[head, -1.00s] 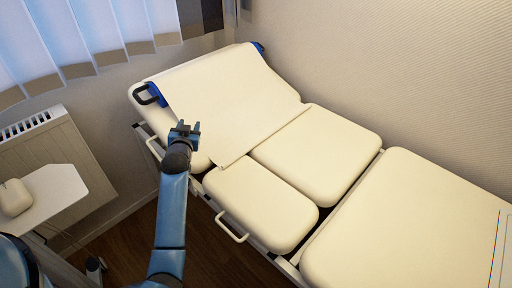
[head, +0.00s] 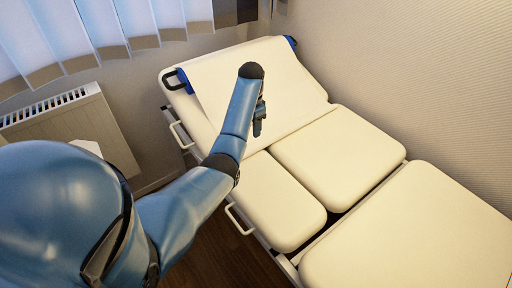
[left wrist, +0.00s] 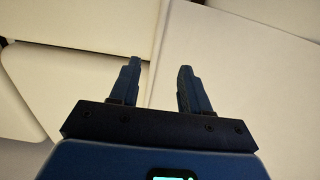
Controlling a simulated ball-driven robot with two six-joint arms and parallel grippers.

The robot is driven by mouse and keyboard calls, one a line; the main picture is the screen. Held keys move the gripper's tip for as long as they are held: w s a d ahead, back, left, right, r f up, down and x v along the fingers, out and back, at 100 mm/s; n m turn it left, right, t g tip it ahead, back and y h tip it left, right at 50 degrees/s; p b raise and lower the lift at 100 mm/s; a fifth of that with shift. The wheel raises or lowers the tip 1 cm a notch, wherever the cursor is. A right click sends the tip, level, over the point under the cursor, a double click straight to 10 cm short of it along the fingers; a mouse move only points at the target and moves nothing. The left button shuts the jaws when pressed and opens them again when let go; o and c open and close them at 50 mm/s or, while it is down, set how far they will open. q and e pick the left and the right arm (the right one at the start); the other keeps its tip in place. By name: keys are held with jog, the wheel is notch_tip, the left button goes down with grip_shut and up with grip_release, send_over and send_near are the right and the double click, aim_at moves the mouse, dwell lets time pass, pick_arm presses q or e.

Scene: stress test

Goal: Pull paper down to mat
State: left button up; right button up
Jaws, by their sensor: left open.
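A sheet of cream paper (head: 295,85) hangs from the blue-ended roll at the head of the couch and lies over the raised backrest. Its lower edge is near the seat pads, partly hidden by my left arm. The cream padded couch mat (head: 325,158) is in several sections. My left gripper (head: 259,128) is over the lower part of the paper, pointing down. In the left wrist view, the left gripper (left wrist: 159,68) is open with nothing between its fingers. Pale surfaces and an edge lie beyond; contact with the paper cannot be told. My right gripper is not in view.
A white side handle (head: 238,218) sticks out along the couch's near side. A radiator (head: 70,125) and window blinds (head: 75,30) are at the left. A wall (head: 420,75) runs behind the couch. The foot section (head: 420,235) is clear.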

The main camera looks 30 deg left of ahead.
aim_at(253, 150)
pick_arm(q)
notch_tip(253, 150, down, 11)
jog(key=shift+r+b, duration=0.1)
jog(key=shift+b, duration=0.55)
jog(key=shift+c, duration=0.3)
grip_shut()
